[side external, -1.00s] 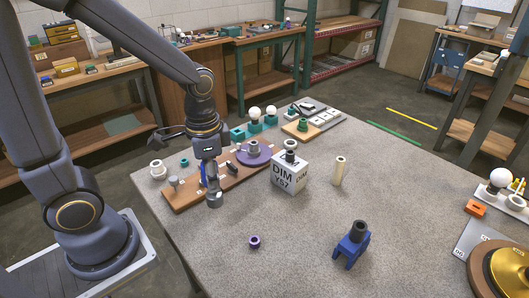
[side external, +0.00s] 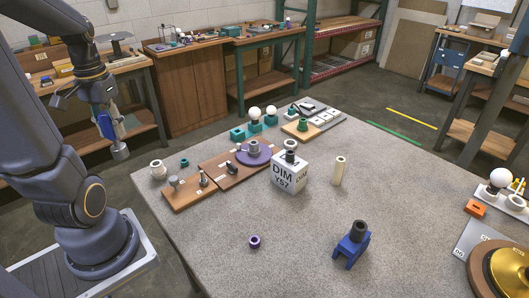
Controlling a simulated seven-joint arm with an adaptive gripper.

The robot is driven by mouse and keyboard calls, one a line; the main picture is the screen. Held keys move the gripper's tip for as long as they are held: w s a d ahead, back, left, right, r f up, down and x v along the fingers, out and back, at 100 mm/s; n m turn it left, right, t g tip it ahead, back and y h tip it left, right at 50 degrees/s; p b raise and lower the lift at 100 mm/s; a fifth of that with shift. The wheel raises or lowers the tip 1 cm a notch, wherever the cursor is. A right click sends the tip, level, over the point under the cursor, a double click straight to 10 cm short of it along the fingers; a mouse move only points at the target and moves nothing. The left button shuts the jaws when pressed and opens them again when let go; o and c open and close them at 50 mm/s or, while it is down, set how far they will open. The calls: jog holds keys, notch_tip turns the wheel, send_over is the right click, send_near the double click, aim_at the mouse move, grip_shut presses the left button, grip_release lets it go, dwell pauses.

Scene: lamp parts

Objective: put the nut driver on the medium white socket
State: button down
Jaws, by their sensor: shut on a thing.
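My gripper (side external: 107,118) is at the upper left, raised beyond the table's left edge. It is shut on the nut driver, which has a blue handle (side external: 105,126) and a grey socket end (side external: 120,150) pointing down. A white ring-shaped socket (side external: 158,170) stands on the table's left corner, below and right of the driver and apart from it. Another white ring (side external: 291,144) shows behind the DIM cube, partly hidden. A further white socket (side external: 516,201) is at the right edge. I cannot tell which one is the medium one.
Wooden boards (side external: 190,204) hold small metal parts and a purple disc (side external: 254,154). A white DIM cube (side external: 289,174), a cream cylinder (side external: 339,171), a blue holder (side external: 352,246) and a purple ring (side external: 254,242) stand on the grey table. The front left of the table is clear.

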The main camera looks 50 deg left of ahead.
jog(key=w+a+f, duration=0.9)
jog(key=f, duration=0.4)
jog(key=shift+w+a, duration=0.25)
jog(key=shift+w, duration=0.15)
jog(key=shift+f, duration=0.1)
jog(key=shift+f, duration=0.25)
jog(key=c, duration=0.7)
grip_release()
jog(key=shift+c, duration=0.2)
jog(key=shift+r, duration=0.1)
